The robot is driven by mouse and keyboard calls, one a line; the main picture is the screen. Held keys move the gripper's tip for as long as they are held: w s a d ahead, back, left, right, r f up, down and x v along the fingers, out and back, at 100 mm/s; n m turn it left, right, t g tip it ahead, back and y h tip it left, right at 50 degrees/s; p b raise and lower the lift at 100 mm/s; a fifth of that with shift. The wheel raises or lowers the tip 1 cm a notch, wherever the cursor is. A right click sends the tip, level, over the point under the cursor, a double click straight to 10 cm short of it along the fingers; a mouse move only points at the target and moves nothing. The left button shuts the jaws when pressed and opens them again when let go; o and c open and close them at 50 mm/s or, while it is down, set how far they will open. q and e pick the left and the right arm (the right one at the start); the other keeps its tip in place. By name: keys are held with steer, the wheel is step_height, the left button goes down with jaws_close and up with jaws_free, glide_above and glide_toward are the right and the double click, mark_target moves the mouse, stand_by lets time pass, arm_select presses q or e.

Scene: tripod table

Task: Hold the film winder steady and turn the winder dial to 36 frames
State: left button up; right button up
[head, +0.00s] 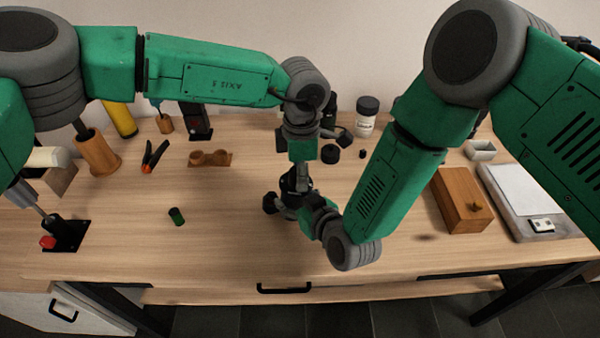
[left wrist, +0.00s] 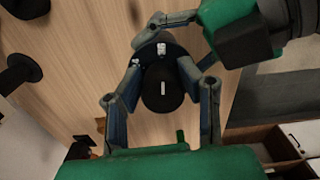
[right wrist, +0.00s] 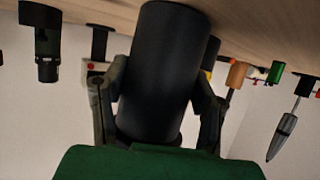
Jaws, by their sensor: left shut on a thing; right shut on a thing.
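The film winder is a black cylinder (right wrist: 160,70) in the right wrist view, with the tabletop along the top of that picture. My right gripper (right wrist: 160,95) has a finger on each side of the body and is shut on it. In the left wrist view the winder dial (left wrist: 162,90) is a round black knob with a white mark, in front of a dark disc with small white marks. My left gripper (left wrist: 162,76) is shut on the dial, one finger on each side. In the head view my left gripper (head: 297,181) comes down from above, and both grippers mostly hide the winder.
A labelled jar (head: 366,116) stands at the back. A wooden box (head: 462,198) and a grey device (head: 528,205) are right. The front left-centre is clear.

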arm_select(q)
steer(key=m, duration=0.4)
steer(key=shift+w+m, duration=0.2)
steer(key=shift+m, duration=0.1)
steer(key=shift+w+a+m, duration=0.1)
steer(key=shift+a+m, duration=0.05)
steer(key=shift+m, duration=1.85)
steer(key=shift+c, duration=0.2)
jaws_close()
steer(key=o, duration=1.2)
jaws_free()
steer(key=shift+r, duration=0.15)
step_height(320, 180, up, 12)
steer(key=shift+f, duration=0.1)
